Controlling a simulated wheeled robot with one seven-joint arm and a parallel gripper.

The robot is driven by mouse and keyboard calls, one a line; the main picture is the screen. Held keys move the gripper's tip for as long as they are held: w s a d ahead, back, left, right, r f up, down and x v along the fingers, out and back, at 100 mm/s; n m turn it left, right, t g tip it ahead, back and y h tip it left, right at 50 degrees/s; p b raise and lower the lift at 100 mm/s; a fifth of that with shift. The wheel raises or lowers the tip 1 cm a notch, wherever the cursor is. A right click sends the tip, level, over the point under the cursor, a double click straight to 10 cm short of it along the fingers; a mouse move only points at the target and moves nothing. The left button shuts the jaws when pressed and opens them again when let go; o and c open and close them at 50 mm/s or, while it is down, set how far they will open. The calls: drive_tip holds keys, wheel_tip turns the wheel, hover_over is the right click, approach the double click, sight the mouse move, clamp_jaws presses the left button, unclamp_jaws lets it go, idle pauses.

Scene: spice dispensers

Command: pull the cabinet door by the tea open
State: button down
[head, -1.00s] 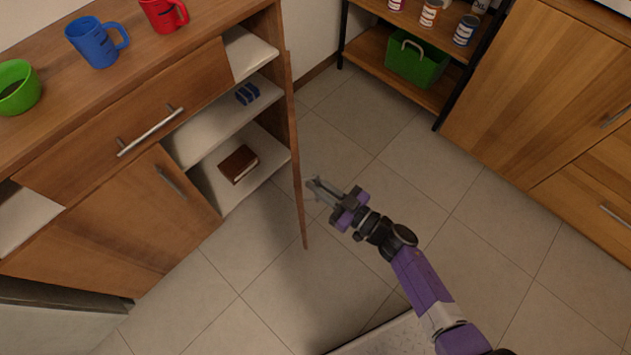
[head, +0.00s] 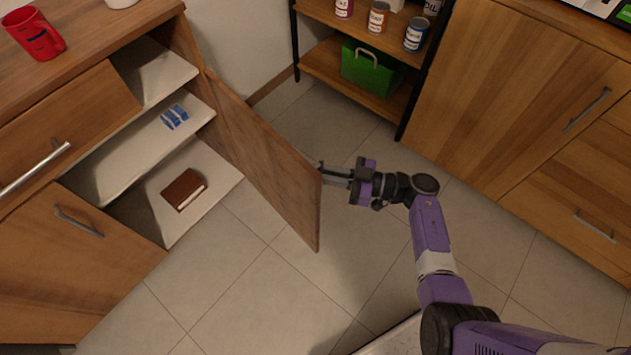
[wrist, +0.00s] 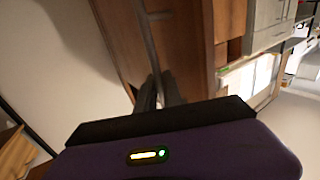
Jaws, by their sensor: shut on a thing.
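The cabinet door (head: 265,160) is a brown wooden panel hinged at the right side of the cabinet. It stands wide open, and the shelves behind it show. My gripper (head: 326,174) is at the door's outer face, near its free edge. In the wrist view the door (wrist: 118,50) fills the upper middle, with a grey bar handle (wrist: 148,45) running down to my gripper fingers (wrist: 158,92). The fingers are shut on the handle. In the head view the handle is mostly hidden. I cannot make out any tea label.
The opened shelves hold blue packets (head: 174,117) and a brown book (head: 184,189). A red mug (head: 33,33) stands on the cabinet top. A rack with a green bin (head: 371,68) and several cans stands behind. Tiled floor (head: 250,290) is clear in front of the door.

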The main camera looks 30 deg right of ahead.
drive_tip(key=shift+w+d, duration=0.25)
drive_tip(key=shift+d, duration=0.2)
drive_tip(key=c, duration=1.5)
unclamp_jaws()
drive_tip(key=shift+s, duration=0.1)
drive_tip(key=v, duration=0.7)
drive_tip(key=shift+s+d, duration=0.2)
drive_tip(key=shift+d, duration=0.05)
